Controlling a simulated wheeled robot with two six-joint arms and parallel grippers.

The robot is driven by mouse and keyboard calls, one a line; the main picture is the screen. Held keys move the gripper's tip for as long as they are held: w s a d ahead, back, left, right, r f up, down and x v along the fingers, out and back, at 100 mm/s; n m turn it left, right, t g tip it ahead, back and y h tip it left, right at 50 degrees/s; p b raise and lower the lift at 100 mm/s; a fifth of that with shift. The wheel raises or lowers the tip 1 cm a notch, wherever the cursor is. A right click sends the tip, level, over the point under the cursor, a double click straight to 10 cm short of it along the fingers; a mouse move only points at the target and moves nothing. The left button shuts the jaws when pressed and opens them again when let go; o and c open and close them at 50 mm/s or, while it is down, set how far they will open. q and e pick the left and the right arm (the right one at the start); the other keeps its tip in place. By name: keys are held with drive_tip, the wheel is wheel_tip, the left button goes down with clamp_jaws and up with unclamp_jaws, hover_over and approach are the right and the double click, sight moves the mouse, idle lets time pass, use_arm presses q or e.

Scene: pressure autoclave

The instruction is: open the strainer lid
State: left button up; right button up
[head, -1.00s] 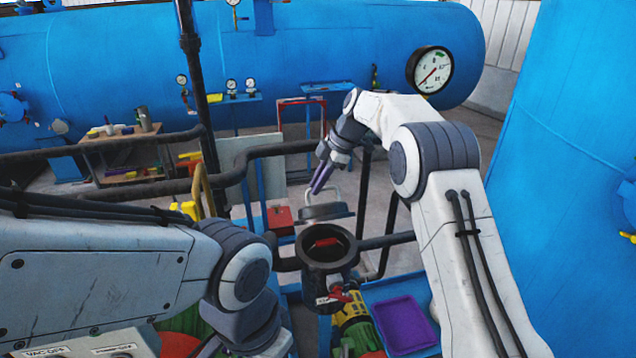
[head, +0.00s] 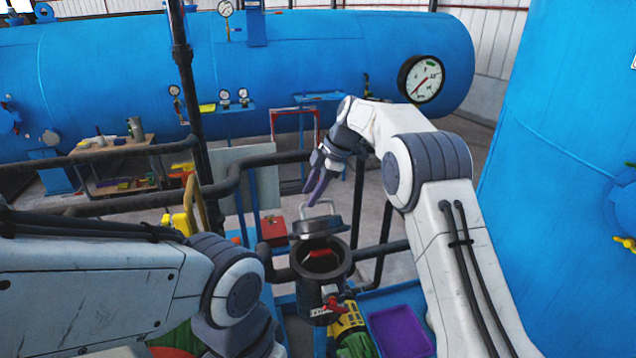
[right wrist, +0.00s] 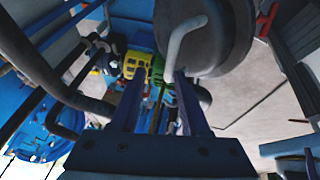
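The strainer (head: 318,290) is a dark round pot with its mouth uncovered, and something red shows inside it. Its grey lid (head: 316,227) is raised at the far side of the mouth, with a pale bent handle (head: 321,204) on top. The lid also fills the top of the right wrist view (right wrist: 225,40), its handle (right wrist: 183,38) ending near the right-hand finger. My right gripper (head: 312,188) is just above and left of the handle. Its fingers are apart in the right wrist view (right wrist: 158,76), with nothing clearly held between them. My left arm enters at left; its gripper is out of sight.
Dark pipes (head: 250,162) run behind and beside the strainer. A purple tray (head: 400,332) lies to its right, and a yellow-green motor-like part (head: 348,322) is just below. A red box (head: 273,230) is at left behind. A large blue tank (head: 555,180) stands at right.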

drive_tip(key=b+v, duration=0.1)
drive_tip(key=v, duration=0.8)
drive_tip(key=shift+d+r, duration=0.15)
drive_tip(key=shift+d, duration=0.05)
